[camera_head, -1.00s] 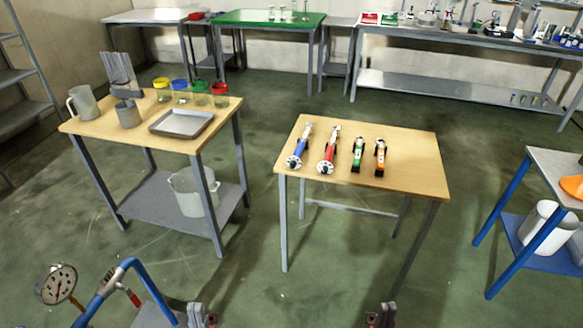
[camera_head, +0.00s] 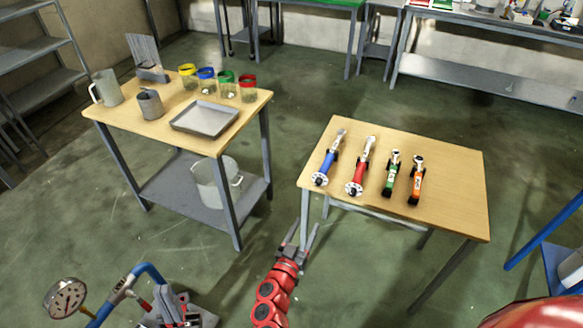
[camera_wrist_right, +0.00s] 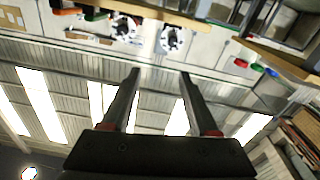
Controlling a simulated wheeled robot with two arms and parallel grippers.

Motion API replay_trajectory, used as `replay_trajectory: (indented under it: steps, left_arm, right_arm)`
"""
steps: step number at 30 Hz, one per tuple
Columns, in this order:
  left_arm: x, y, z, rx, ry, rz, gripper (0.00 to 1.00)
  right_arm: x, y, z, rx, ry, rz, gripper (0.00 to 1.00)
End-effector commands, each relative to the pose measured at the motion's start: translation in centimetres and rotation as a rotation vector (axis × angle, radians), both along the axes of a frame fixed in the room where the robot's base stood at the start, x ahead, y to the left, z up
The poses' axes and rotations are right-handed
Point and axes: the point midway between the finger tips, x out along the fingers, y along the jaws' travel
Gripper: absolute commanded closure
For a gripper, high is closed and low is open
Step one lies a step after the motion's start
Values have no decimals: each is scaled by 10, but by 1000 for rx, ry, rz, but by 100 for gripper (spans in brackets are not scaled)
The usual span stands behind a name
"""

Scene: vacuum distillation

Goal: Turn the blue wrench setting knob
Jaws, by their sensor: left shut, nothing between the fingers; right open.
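The blue wrench (camera_head: 328,163) lies on the small wooden table at its left side. The knob likely shows in the right wrist view as the right one of two white discs (camera_wrist_right: 172,40), above and beyond the fingers. My right gripper (camera_head: 303,228) is open and empty, in front of the table and apart from the wrench. Its two spread fingers show in the right wrist view (camera_wrist_right: 160,75). My left gripper (camera_head: 172,300) is shut and empty at the lower left.
A red wrench (camera_head: 361,168), a green one (camera_head: 391,175) and an orange one (camera_head: 416,181) lie beside the blue one on the wooden table (camera_head: 455,195). A pressure gauge (camera_head: 66,298) with blue pipe stands near my left gripper. Floor between the tables is clear.

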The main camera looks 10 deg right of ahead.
Motion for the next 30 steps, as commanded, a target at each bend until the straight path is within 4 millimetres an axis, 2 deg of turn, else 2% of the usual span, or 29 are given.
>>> replay_trajectory:
  steps: [3, 7, 21, 30]
  left_arm:
    - [0, 0, 3, 0, 1, 0, 100]
    - [0, 0, 4, 0, 0, 0, 100]
    - [0, 0, 1, 0, 0, 0, 100]
    - [0, 0, -12, 0, 0, 0, 100]
  right_arm:
    - [8, 14, -5, 6, 49, 27, 40]
    - [20, 8, -7, 5, 54, 30, 40]
    - [107, -49, -7, 2, 51, 26, 40]
    - [145, -72, -9, 4, 52, 29, 40]
